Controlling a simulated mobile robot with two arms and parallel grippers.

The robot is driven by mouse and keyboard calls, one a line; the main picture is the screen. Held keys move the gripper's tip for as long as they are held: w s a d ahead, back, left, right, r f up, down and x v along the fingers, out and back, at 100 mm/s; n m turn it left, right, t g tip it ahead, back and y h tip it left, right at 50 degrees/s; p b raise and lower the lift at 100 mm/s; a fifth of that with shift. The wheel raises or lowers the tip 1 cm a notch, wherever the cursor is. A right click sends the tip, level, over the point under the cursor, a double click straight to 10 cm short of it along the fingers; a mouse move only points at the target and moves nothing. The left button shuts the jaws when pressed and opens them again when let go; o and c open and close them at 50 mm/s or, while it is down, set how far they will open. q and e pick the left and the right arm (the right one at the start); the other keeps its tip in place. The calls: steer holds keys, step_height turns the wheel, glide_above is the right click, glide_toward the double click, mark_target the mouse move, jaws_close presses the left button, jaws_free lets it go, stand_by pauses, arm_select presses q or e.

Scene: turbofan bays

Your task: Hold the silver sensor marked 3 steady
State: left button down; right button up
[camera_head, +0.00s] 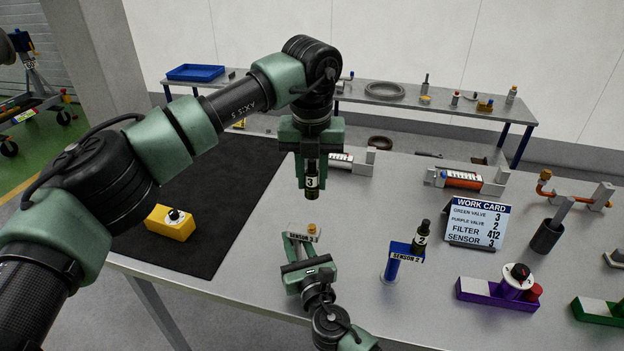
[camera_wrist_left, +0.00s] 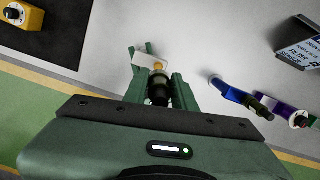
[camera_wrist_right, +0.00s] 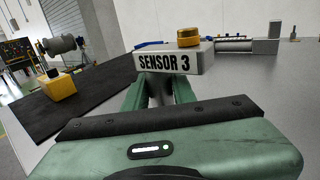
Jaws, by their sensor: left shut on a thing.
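The sensor marked 3 (camera_head: 311,182) looks dark rather than silver, with a white label bearing a black 3. My left gripper (camera_head: 311,157) is shut on it and holds it upright, above the SENSOR 3 stand. In the left wrist view the dark sensor (camera_wrist_left: 158,90) sits between the fingers. The stand's white SENSOR 3 plate (camera_wrist_right: 172,62) has an orange-yellow cap (camera_wrist_right: 189,37) on top. My right gripper (camera_head: 301,245) is low at this stand, its fingers on either side below the plate. Whether they touch the post is hidden.
A blue SENSOR 2 stand (camera_head: 391,268) holding a dark sensor marked 2 (camera_head: 421,238) is to the right. A work card (camera_head: 476,222), a purple valve block (camera_head: 490,290) and a black mat (camera_head: 215,215) with a yellow block (camera_head: 170,224) share the table.

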steer(key=o, duration=0.4)
